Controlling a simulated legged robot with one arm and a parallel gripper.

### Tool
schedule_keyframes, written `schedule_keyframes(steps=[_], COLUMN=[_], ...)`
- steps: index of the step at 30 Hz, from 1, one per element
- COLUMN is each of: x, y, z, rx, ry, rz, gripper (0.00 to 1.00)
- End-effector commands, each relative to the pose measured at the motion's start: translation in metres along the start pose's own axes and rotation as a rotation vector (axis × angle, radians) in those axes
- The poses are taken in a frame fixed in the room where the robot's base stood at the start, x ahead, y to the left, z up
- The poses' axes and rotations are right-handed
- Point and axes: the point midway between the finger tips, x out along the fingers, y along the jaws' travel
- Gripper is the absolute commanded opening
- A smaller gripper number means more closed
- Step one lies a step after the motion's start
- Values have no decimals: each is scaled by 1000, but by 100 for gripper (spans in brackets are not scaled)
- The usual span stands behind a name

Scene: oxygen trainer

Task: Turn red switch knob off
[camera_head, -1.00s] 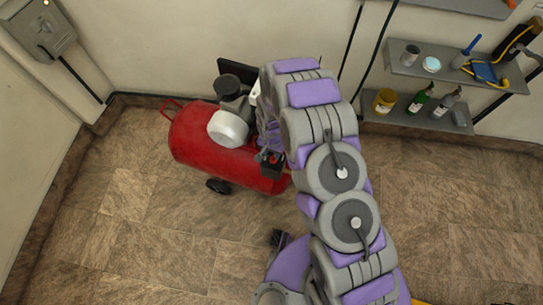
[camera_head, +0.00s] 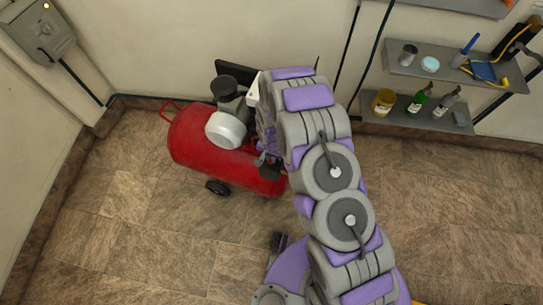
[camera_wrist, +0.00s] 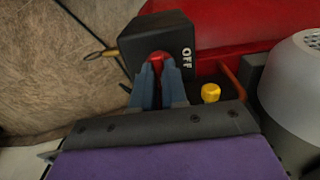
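The red switch knob (camera_wrist: 157,57) shows in the wrist view on the near side of a black switch box (camera_wrist: 153,32) marked OFF. My gripper (camera_wrist: 160,70) reaches it from below in that view. Its two grey-blue fingers lean close together, with red showing between and just above the tips; they look shut on the knob, whose lower part they hide. In the head view the box (camera_head: 270,172) sits at the right end of the red compressor tank (camera_head: 212,152). My arm hides the knob there.
A yellow knob (camera_wrist: 210,92) and a grey cylinder (camera_wrist: 296,85) lie right of my fingers in the wrist view. A brass ring (camera_wrist: 100,54) sticks out left of the box. Wall shelves (camera_head: 445,68) stand at right. The tiled floor in front is clear.

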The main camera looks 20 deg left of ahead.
Motion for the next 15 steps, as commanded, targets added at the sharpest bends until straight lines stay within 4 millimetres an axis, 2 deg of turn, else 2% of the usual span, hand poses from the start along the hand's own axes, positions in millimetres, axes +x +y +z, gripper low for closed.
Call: schedule_keyframes(steps=[15], x=[1], y=[0], z=[1], rx=[-42], ry=[-3], rz=[4], gripper=[0])
